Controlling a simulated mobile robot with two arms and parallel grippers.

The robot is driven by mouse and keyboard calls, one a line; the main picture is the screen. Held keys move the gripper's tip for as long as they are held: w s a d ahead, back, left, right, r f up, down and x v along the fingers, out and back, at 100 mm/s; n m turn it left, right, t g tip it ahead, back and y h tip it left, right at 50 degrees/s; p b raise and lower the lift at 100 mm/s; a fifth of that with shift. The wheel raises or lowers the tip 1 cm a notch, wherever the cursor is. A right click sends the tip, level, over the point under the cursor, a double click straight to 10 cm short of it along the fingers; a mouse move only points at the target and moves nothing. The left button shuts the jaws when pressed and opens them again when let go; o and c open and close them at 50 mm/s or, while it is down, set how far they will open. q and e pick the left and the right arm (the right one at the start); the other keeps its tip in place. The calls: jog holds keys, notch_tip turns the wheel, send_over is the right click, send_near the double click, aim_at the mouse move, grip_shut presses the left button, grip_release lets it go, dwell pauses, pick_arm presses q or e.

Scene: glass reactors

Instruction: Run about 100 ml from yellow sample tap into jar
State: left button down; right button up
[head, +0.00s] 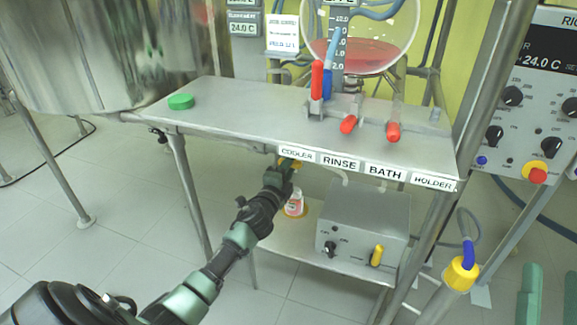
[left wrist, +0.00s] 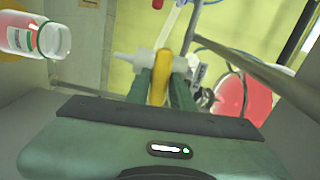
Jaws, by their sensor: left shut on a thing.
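The yellow sample tap (head: 291,162) sits under the front edge of the bench, near the COOLER label. My left gripper (head: 284,168) is shut on its yellow handle, which also shows between the fingers in the left wrist view (left wrist: 160,75). The jar (head: 294,204) stands on the lower shelf below the tap. It is clear, uncapped, with a label and some red showing; the left wrist view shows it at upper left (left wrist: 35,38). My right gripper (head: 551,280) shows two spread green fingers at the lower right, open and empty.
A green cap (head: 180,101) lies on the bench top (head: 235,110). A round glass vessel with red liquid (head: 360,50) stands above, with red-handled valves below. A grey control box (head: 362,225) occupies the lower shelf to the right of the jar.

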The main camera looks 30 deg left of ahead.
pick_arm(q)
jog(key=shift+m, duration=0.5)
pick_arm(e)
jog(key=shift+w+f+g, duration=0.2)
jog(key=shift+f+g, duration=0.1)
pick_arm(q)
jog(key=shift+f, duration=0.1)
jog(key=c, duration=1.3)
grip_release()
jog(key=shift+s, duration=0.1)
jog(key=shift+p+v, duration=0.9)
jog(key=shift+v, duration=2.9)
pick_arm(e)
notch_tip(320, 180, down, 8)
jog(key=w+g+h, duration=0.1)
jog(key=w+g, duration=0.1)
jog(key=g, duration=0.2)
jog(key=shift+w+d+r+g+h, duration=0.15)
jog(key=shift+w+r+g+h, duration=0.1)
jog(key=shift+w+g+h, duration=0.05)
pick_arm(q)
jog(key=shift+d, duration=0.1)
